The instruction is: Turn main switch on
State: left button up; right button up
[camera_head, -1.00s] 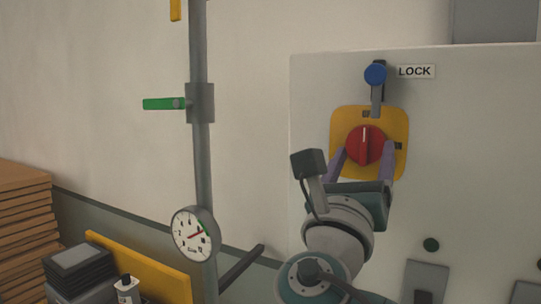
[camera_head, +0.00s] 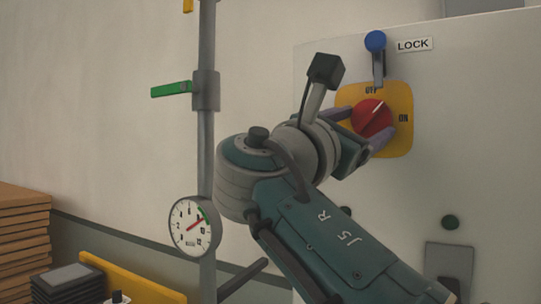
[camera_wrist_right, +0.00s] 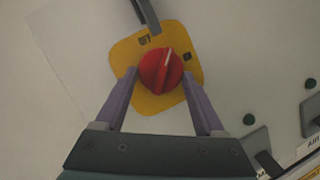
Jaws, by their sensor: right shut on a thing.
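The main switch is a red round knob (camera_head: 372,117) on a yellow plate (camera_head: 404,96), with OFF marked at the top and ON at the right. Its white pointer line is tilted up and to the right, between OFF and ON. My right gripper (camera_head: 362,126) is shut on the red knob, one purple finger on each side. In the right wrist view the knob (camera_wrist_right: 161,71) sits between the two fingertips. A lever with a blue knob (camera_head: 375,41) stands above the plate, beside a LOCK label (camera_head: 413,44). My left gripper is not in view.
A grey pipe (camera_head: 206,140) with a green handle (camera_head: 172,89) and a round gauge (camera_head: 195,227) stands left of my right arm. A green button (camera_head: 450,222) is on the white panel (camera_head: 470,120) below the switch. Stacked brown boards (camera_head: 22,235) are at far left.

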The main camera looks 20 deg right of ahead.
jog(key=m+g+b, duration=0.1)
jog(key=m+b, duration=0.1)
jog(key=m, duration=0.1)
jog(key=shift+a+g, duration=0.1)
jog(key=shift+g, duration=0.2)
jog(key=shift+w+r+m+y+b, duration=0.15)
jog(key=shift+m+y+b, duration=0.15)
jog(key=shift+m+b, duration=0.75)
jog(key=m, duration=0.1)
jog(key=m+g, duration=0.1)
jog(key=shift+r+m+y, duration=0.2)
jog(key=shift+m+y, duration=0.1)
jog(key=shift+m, duration=0.05)
jog(key=shift+r+m+g+y+b, duration=0.25)
jog(key=shift+m+b, duration=0.2)
jog(key=shift+m, duration=0.65)
jog(key=o, duration=1.3)
jog(key=shift+o, duration=0.2)
jog(key=shift+y, duration=0.25)
